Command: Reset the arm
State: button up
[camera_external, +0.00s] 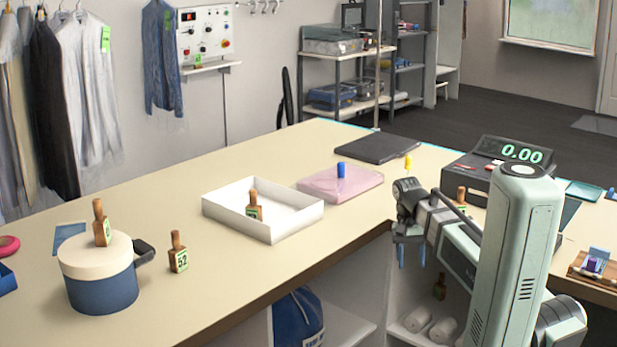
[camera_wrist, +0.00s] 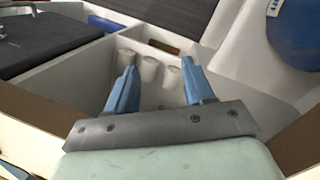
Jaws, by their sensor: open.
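My gripper (camera_external: 412,250) hangs at the front edge of the counter in the external view, with its fingers pointing down. In the wrist view my gripper (camera_wrist: 163,92) shows two blue fingers spread apart with nothing between them. Below and beyond the fingers is an open shelf space with several white rolls or cups (camera_wrist: 150,68). My arm is folded at the right of the external view.
A white tray (camera_external: 290,224) holds a wooden tag block (camera_external: 254,206). Left of it are another tag block (camera_external: 178,253) and a round blue box (camera_external: 100,290) with a block on its lid. A pink folded item (camera_external: 335,186) and a register (camera_external: 480,175) stand nearer my arm.

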jog(key=s+d+f+n+g, duration=0.1)
jog(key=s+d+f, duration=0.2)
jog(key=f, duration=0.6)
jog(key=s+d+f+g, duration=0.1)
jog(key=s+d+f, duration=0.25)
jog(key=f, duration=0.55)
jog(key=s+d+f+n, duration=0.15)
jog(key=s+f, duration=0.25)
jog(key=f, duration=0.5)
jog(key=s+d+f+g, duration=0.1)
jog(key=s+d+f, duration=0.2)
jog(key=s+f, duration=0.5)
jog(key=s+d+f+g+y, duration=0.1)
jog(key=s+d+f, duration=0.2)
jog(key=s+f, duration=0.5)
jog(key=s, duration=0.5)
jog(key=shift+s+f+n+g, duration=0.3)
jog(key=shift+f+n+g, duration=0.05)
jog(key=shift+f+g, duration=0.05)
jog(key=shift+d, duration=0.1)
